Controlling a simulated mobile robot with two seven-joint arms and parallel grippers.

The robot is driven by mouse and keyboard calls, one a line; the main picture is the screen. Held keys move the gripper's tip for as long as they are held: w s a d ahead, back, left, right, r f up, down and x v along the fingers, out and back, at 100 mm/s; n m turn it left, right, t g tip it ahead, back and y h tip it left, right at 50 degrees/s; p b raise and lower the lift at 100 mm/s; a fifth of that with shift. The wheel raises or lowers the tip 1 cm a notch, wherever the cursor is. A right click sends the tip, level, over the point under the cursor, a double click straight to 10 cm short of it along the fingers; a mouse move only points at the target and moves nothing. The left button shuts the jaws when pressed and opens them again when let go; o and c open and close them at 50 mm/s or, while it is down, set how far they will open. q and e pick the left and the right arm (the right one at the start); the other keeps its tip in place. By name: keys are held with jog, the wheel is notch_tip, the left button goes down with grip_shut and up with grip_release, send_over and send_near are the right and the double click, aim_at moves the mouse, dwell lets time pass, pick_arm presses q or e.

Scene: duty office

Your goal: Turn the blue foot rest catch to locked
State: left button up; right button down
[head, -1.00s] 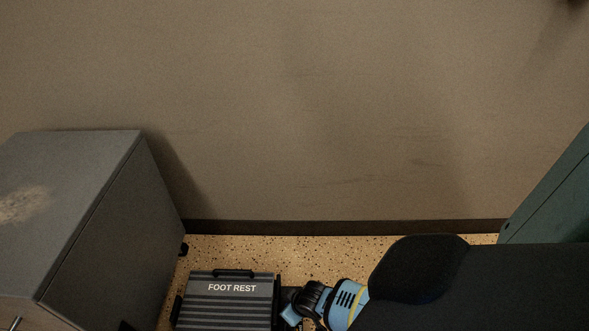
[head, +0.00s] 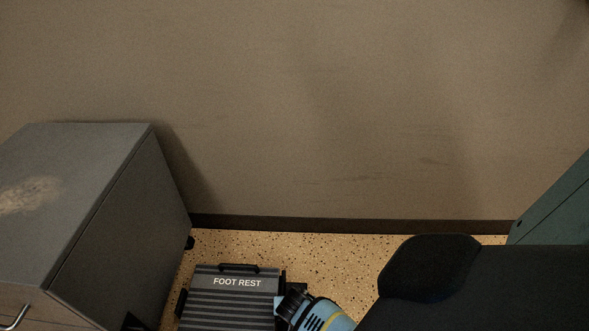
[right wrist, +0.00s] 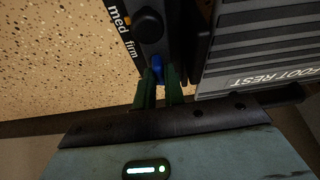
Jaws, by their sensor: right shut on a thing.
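The grey ribbed foot rest (head: 235,296) stands on the floor in the lower middle of the head view. Its lettered edge (right wrist: 270,77) shows at the upper right of the right wrist view. Beside it is a dark side panel with a black knob (right wrist: 149,24) and the words "med" and "firm". The small blue catch (right wrist: 157,69) is on this panel, below the knob. My right gripper (right wrist: 158,86) has its green fingers shut on the blue catch, which they partly hide. The catch's setting cannot be read. My left gripper is not in view.
A grey cabinet (head: 118,215) stands left of the foot rest, close to it. A wall with a dark skirting (head: 350,224) is behind. Speckled floor (head: 330,258) is clear between foot rest and wall. A teal unit (head: 555,215) stands at the right.

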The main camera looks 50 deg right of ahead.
jog(key=shift+s+a+f+m, duration=0.1)
jog(key=shift+m, duration=0.4)
jog(key=c, duration=1.5)
grip_release()
jog(key=p+v, duration=0.4)
jog(key=v, duration=0.3)
jog(key=shift+a+r, duration=0.1)
jog(key=shift+r, duration=0.35)
